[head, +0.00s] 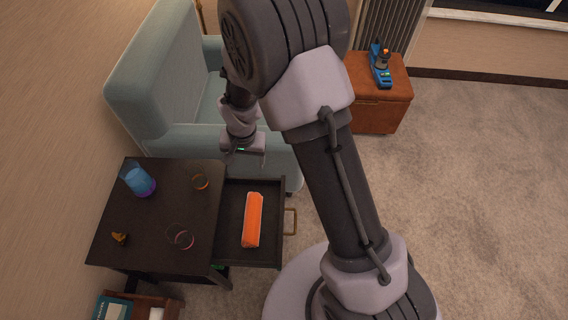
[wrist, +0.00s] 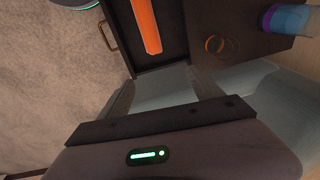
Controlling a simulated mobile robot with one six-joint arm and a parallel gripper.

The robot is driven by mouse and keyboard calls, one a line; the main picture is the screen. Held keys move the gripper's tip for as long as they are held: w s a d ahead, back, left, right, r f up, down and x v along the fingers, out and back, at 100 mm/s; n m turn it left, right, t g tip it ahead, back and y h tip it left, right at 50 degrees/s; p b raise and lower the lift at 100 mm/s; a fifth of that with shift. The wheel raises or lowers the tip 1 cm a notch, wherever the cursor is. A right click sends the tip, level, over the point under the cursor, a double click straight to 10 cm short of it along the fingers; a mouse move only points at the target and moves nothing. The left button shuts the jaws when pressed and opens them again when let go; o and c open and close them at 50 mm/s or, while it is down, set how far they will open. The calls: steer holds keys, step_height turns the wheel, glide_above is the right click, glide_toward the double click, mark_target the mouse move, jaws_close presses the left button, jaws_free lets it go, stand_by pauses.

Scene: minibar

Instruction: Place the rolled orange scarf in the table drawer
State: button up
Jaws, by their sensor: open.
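The rolled orange scarf (head: 253,219) lies inside the open table drawer (head: 234,195), lengthwise along the drawer's floor. It also shows in the wrist view (wrist: 146,24), with its far end cut off by the top edge. The drawer is pulled out from the dark table (head: 150,210) toward the right, and its brass handle (head: 290,222) is on the front. My gripper (head: 243,158) is empty and above the back end of the drawer near the armchair, apart from the scarf. In the wrist view its fingers (wrist: 160,90) stand wide apart.
On the tabletop are a blue-purple glass (head: 138,180), an orange-rimmed glass (head: 200,182), a clear ring-like glass (head: 180,237) and a small orange figure (head: 119,238). A pale blue armchair (head: 165,80) stands behind. A brown leather box (head: 375,105) bears a blue device (head: 380,68). Carpet at right is clear.

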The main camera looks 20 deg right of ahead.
steer(key=s+d+r+t, duration=0.1)
steer(key=s+d+r, duration=0.15)
steer(key=r, duration=0.65)
steer(key=s+d+r+t, duration=0.1)
steer(key=s+r, duration=0.2)
steer(key=r, duration=0.6)
steer(key=s+d+r+t, duration=0.1)
steer(key=s+r, duration=0.4)
steer(key=s, duration=0.3)
steer(key=s+d+r+t+y, duration=0.1)
steer(key=s+r, duration=0.5)
steer(key=s, duration=0.2)
steer(key=shift+s+d, duration=0.25)
steer(key=shift+d, duration=0.1)
